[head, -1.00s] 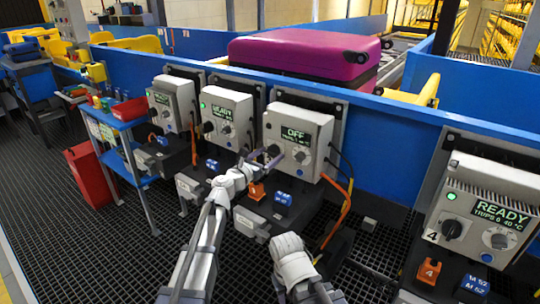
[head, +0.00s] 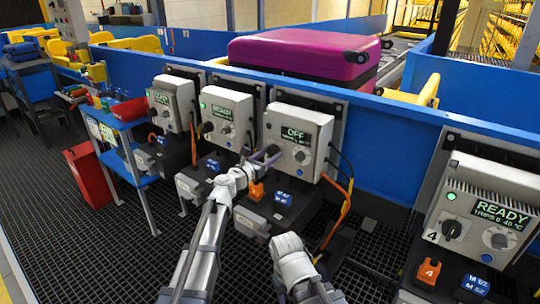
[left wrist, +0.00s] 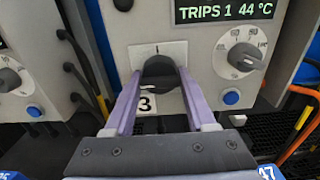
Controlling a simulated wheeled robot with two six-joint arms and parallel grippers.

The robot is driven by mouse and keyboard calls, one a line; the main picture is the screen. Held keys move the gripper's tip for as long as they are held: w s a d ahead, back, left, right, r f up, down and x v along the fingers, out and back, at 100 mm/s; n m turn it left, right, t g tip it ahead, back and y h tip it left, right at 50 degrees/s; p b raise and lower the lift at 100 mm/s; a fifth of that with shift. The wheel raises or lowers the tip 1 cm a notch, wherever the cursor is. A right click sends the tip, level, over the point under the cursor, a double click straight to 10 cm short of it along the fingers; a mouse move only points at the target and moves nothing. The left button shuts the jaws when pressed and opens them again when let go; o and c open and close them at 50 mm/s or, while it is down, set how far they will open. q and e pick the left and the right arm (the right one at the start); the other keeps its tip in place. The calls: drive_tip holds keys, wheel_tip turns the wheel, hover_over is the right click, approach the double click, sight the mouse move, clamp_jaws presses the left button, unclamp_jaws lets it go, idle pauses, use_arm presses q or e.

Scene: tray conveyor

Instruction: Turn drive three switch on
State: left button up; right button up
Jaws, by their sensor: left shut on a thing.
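The drive three box is a grey case (head: 312,128) whose display reads OFF in the head view. In the left wrist view its panel (left wrist: 118,22) carries a "3" label. Its black rotary switch (left wrist: 158,68) sits on a white plate with an "I" mark at the top. My left gripper (head: 266,157) is at this switch, and its two purple fingers (left wrist: 158,84) are shut on the knob, one on each side. The fingers and the knob's shape leave its exact pointing unclear.
Similar drive boxes stand to the left (head: 226,116), and box four (head: 484,212) stands at the right, reading READY. A small dial (left wrist: 243,57) and a blue button (left wrist: 231,97) sit right of the switch. Orange cables (head: 340,208) hang beside the box.

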use_arm(q)
clamp_jaws()
drive_tip(key=shift+m, duration=0.4)
drive_tip(key=m, duration=1.2)
drive_tip(key=shift+a+r+m, duration=0.1)
drive_tip(key=shift+m, duration=2.4)
drive_tip(key=o, duration=1.3)
unclamp_jaws()
drive_tip(key=shift+c, duration=0.2)
